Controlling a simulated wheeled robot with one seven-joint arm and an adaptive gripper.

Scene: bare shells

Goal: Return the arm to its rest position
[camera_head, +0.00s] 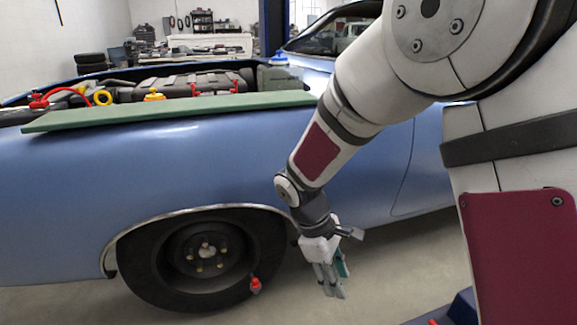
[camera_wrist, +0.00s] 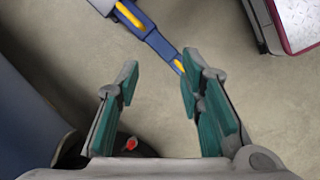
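My gripper (camera_head: 333,280) hangs low on my arm in the head view, pointing down beside the blue car's side, just right of the front wheel. In the wrist view my gripper (camera_wrist: 157,85) has its teal-padded fingers spread apart, with bare floor and nothing held between them. My arm reaches down from the upper right, bent at the wrist.
The blue car (camera_head: 60,200) fills the left, its engine bay open. A green board (camera_head: 170,110) lies along its fender, with red and yellow caps behind. A red object (camera_head: 255,285) is by the wheel (camera_head: 205,255). Grey floor (camera_head: 400,270) is open right of my gripper.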

